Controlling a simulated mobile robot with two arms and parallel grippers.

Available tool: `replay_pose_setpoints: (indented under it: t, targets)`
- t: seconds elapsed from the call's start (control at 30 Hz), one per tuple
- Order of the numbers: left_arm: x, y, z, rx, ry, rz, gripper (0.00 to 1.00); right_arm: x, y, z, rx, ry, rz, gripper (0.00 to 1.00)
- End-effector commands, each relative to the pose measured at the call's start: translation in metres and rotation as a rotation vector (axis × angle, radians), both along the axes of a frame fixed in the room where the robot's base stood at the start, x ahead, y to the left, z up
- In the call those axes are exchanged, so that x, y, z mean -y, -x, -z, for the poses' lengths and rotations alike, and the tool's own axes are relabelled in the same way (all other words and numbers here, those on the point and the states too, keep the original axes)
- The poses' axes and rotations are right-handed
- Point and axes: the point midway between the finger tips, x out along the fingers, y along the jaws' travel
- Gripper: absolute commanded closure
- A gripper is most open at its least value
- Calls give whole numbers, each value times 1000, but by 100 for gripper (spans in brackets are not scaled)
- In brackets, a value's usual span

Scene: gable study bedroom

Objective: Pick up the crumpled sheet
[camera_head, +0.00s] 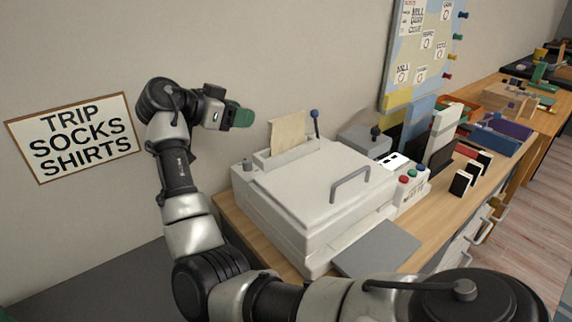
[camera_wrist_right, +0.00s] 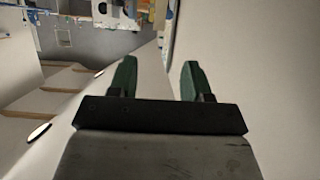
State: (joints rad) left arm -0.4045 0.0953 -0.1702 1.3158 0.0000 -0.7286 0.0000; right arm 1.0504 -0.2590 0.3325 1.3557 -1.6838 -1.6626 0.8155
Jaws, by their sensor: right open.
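A beige sheet with uneven edges (camera_head: 288,133), which looks like the crumpled sheet, stands in the rear slot of a white printer-like machine (camera_head: 312,190). Its lower end is hidden in the slot. My right gripper (camera_head: 243,117) is up near the wall, left of the sheet and apart from it, with its green fingers pointing right. In the right wrist view its two green fingers (camera_wrist_right: 158,78) are spread with nothing between them. The sheet is not clearly seen in that view. My left gripper is not in view.
A blue-tipped lever (camera_head: 315,122) stands right beside the sheet. The machine has a raised grey handle (camera_head: 351,183) and a grey tray (camera_head: 377,249) in front. A button box (camera_head: 405,183) and upright folders (camera_head: 441,130) stand to the right. A sign (camera_head: 76,137) hangs on the left wall.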

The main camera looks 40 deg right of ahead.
Motion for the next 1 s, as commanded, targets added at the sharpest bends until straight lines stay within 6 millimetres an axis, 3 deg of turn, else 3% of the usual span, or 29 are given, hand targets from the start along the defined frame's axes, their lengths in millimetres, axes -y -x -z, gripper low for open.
replay_pose_setpoints:
  t: [0.03,0.27,1.0]
  targets:
    - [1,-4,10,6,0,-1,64,-1,0,14,4,1,4,51]
    - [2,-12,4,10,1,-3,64,3,0,19,10,7,12,51]
    - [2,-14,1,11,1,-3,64,93,17,50,8,7,11,51]
